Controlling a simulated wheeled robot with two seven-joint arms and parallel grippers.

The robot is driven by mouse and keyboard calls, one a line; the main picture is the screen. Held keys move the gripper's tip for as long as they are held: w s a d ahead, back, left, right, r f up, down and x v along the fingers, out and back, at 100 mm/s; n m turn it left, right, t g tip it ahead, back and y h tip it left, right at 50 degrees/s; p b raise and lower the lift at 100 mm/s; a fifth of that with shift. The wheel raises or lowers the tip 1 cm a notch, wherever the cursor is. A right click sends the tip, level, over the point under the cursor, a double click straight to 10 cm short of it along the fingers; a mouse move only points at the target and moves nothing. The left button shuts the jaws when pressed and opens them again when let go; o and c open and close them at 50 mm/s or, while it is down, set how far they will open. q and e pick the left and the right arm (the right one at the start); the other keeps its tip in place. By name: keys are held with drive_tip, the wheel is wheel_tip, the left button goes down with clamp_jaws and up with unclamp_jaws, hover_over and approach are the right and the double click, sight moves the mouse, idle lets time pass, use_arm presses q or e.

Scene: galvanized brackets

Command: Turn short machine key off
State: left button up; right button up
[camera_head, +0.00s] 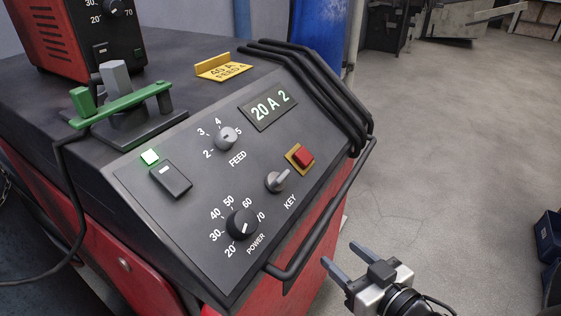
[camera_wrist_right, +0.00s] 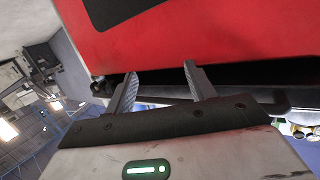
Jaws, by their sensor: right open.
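The machine's sloped dark control panel (camera_head: 190,215) fills the middle of the head view. The key (camera_head: 277,181) is a small grey knob with a pale lever, above the label KEY, between the red button and the POWER knob. The lever points up and to the right. My right gripper (camera_head: 345,260) is open and empty, below and right of the panel, apart from the key. In the right wrist view its two fingers (camera_wrist_right: 159,88) are spread before the machine's red body (camera_wrist_right: 190,40). My left gripper is out of view.
A black guard bar (camera_head: 325,215) runs along the panel's front edge, between my right gripper and the key. A red button (camera_head: 302,156), a POWER knob (camera_head: 242,223) and a FEED knob (camera_head: 227,138) surround the key. Open floor (camera_head: 450,150) lies to the right.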

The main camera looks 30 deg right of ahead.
wheel_tip(320, 180, up, 11)
drive_tip(key=s+d+n+t+y, duration=0.2)
drive_tip(key=s+d+n+y, duration=0.1)
drive_tip(key=y, duration=0.1)
drive_tip(key=n+g+y+p, duration=0.1)
drive_tip(key=n+g+y, duration=0.1)
drive_tip(key=n+y, duration=0.15)
approach(284, 179)
drive_tip(key=shift+y, duration=0.35)
drive_tip(key=x, duration=0.2)
drive_tip(key=p+x, duration=0.1)
drive_tip(key=x, duration=0.2)
drive_tip(key=d+p+x, duration=0.1)
drive_tip(key=x, duration=0.1)
drive_tip(key=shift+w+a+f, duration=0.2)
drive_tip(key=shift+w+f, duration=0.15)
drive_tip(key=shift+w, duration=0.15)
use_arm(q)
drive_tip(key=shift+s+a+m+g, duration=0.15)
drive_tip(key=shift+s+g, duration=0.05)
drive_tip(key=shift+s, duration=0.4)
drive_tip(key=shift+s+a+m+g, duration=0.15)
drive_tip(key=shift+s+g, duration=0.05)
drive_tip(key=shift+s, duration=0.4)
use_arm(e)
drive_tip(key=shift+w+a+f+m, duration=0.15)
drive_tip(key=shift+w+a+m, duration=0.15)
drive_tip(key=shift+w, duration=0.2)
